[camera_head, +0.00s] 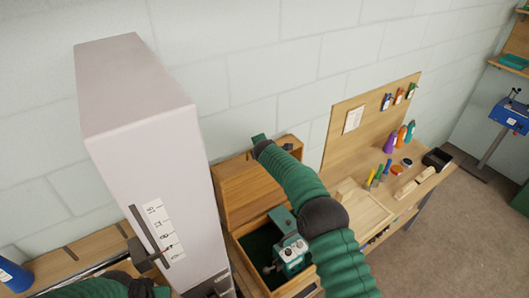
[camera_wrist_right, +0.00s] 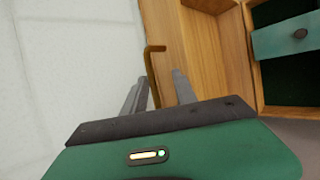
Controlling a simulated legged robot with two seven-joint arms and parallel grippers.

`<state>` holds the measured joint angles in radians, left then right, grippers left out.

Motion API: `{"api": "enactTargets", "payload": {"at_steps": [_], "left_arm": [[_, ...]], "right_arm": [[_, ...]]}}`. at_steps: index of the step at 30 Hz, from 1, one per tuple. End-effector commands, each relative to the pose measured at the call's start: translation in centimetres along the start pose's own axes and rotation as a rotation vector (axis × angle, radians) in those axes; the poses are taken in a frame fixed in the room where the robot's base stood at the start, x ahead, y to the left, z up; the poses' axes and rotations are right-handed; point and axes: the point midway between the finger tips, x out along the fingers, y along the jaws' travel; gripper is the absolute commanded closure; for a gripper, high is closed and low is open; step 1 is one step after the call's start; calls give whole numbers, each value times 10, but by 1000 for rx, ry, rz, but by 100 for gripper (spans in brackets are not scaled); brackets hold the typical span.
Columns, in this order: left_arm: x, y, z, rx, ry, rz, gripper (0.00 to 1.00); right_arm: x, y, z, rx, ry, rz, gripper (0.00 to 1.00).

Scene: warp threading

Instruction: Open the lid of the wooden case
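The wooden case (camera_head: 237,252) stands on the bench with a dark green lining, and a green device (camera_head: 291,252) sits inside. Its wooden lid (camera_head: 240,190) stands raised at the back near the wall; it also shows in the right wrist view (camera_wrist_right: 210,55). My right arm reaches across the case to the lid's upper edge. In the right wrist view, my right gripper (camera_wrist_right: 159,90) has its fingers apart, with a thin brass bent handle (camera_wrist_right: 152,70) between them. I cannot tell whether they touch it. My left arm shows at the bottom left; its fingers are not clear.
A tall white cabinet (camera_head: 130,95) stands close on the case's left. To the right are a wooden pegboard (camera_head: 350,150), coloured bottles (camera_head: 391,142) and a black box (camera_head: 437,159). A blue machine (camera_head: 511,113) stands at the far right.

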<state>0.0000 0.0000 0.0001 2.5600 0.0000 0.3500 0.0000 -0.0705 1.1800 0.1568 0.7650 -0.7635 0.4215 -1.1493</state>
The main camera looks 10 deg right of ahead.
Motion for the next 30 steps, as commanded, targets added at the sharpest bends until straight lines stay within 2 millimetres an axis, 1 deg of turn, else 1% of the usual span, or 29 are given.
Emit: {"api": "enactTargets", "payload": {"at_steps": [3, 5, 12, 15, 18, 22, 30], "left_arm": [[16, 0, 4, 0, 0, 0, 64], [23, 0, 5, 0, 0, 0, 64], [51, 0, 12, 0, 0, 0, 64], [58, 0, 14, 0, 0, 0, 64], [62, 0, 15, 0, 0, 0, 64], [64, 0, 15, 0, 0, 0, 64], [63, 0, 15, 0, 0, 0, 64]], "right_arm": [[-20, -2, 1, 0, -2, 4, 67], [-32, -2, 2, 1, -4, 5, 67], [-92, -3, 2, 3, -4, 7, 67], [-117, -2, 2, 3, -4, 7, 67], [-134, -1, 3, 3, -5, 5, 67], [-146, 0, 3, 3, -4, 4, 67], [-147, 1, 3, 3, -4, 3, 67]]}}
